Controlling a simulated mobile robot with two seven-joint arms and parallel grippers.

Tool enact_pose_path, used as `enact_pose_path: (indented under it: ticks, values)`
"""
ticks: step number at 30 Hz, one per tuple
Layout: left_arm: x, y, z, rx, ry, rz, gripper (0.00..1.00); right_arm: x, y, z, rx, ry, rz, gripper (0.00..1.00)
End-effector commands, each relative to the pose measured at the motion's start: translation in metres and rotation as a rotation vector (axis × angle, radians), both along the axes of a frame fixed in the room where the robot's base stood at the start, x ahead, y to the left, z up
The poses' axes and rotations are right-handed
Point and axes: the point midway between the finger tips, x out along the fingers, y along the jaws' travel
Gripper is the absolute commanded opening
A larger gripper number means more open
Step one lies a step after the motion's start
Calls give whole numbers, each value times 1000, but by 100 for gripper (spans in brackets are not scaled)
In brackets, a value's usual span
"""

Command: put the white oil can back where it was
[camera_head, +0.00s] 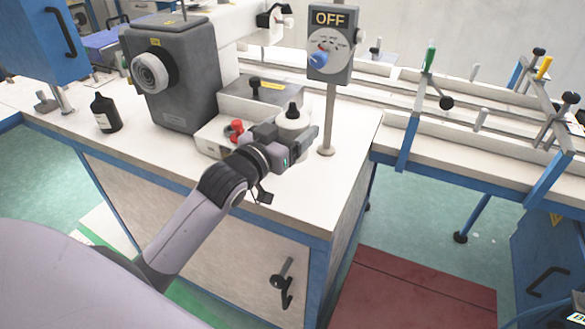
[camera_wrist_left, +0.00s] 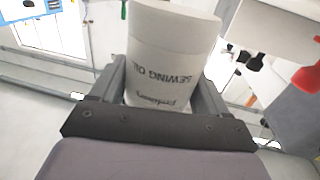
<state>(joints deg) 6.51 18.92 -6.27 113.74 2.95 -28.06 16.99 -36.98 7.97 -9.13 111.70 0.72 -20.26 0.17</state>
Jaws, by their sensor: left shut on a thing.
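The white oil can (camera_head: 293,117) has a black cap and stands about upright on or just above the white worktop, right of the grey machine. My left gripper (camera_head: 295,136) is shut on it from the front. In the left wrist view the oil can (camera_wrist_left: 172,45) sits between the two fingers, with "SEWING OIL" lettering upside down in the picture. The gripper hides its lower part in the head view, so I cannot tell if its base touches the worktop. My right gripper is not in view.
A black bottle (camera_head: 105,113) stands left of the grey sewing machine (camera_head: 178,75). A red knob (camera_head: 236,128) is close to the left of my gripper. A switch box marked OFF (camera_head: 331,45) on a post stands to the right. The worktop (camera_head: 345,150) is bare near its front right corner.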

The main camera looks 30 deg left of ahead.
Motion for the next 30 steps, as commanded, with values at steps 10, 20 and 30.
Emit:
enact_pose_path:
  ticks: [10, 20, 30]
  values:
    - [-1, -1, -50, 0, 1, 0, 34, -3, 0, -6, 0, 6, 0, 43]
    - [-1, -1, -81, 1, -4, -1, 34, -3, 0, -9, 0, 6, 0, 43]
    - [-1, -1, -85, 0, 0, 0, 85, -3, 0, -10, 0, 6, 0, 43]
